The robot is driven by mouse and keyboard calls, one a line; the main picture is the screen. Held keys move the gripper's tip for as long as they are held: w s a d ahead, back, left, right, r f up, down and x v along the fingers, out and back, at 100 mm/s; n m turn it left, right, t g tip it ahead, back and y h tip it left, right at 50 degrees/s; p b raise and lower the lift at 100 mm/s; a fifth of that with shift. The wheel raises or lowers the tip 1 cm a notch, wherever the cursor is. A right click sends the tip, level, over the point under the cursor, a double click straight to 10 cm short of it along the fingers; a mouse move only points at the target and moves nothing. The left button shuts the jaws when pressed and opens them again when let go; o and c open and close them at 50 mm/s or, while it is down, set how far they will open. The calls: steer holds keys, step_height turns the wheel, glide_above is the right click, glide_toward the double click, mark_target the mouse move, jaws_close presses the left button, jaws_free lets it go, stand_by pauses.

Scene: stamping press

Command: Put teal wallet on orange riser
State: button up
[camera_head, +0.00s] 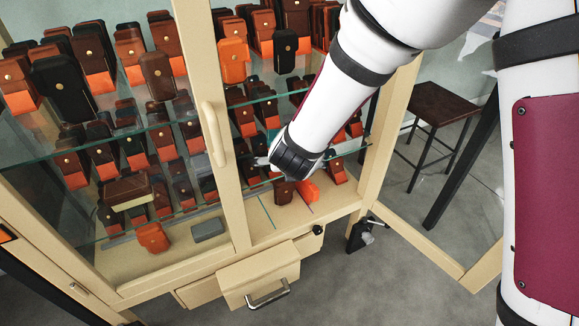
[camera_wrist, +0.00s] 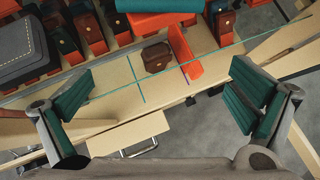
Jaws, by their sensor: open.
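The teal wallet (camera_wrist: 160,5) shows at the top edge of the wrist view, partly cut off. It lies over an orange block (camera_wrist: 160,21) that looks like the orange riser, and appears to rest on it. In the head view a small teal patch (camera_head: 273,134) shows just behind my gripper, mostly hidden by my wrist. My gripper (camera_wrist: 160,97) is open and empty, its two fingers wide apart in the wrist view. In the head view it is at the cabinet's right opening (camera_head: 263,161), mostly hidden behind my wrist.
A brown wallet (camera_wrist: 156,57) and an orange item (camera_wrist: 184,56) stand on the cabinet floor below a glass shelf edge. A dark grey case (camera_wrist: 25,46) is at left. The cabinet post with handle (camera_head: 215,135) and open drawer (camera_head: 258,275) are close by.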

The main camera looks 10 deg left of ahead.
steer(key=shift+s+d, duration=0.2)
steer(key=shift+s, duration=0.85)
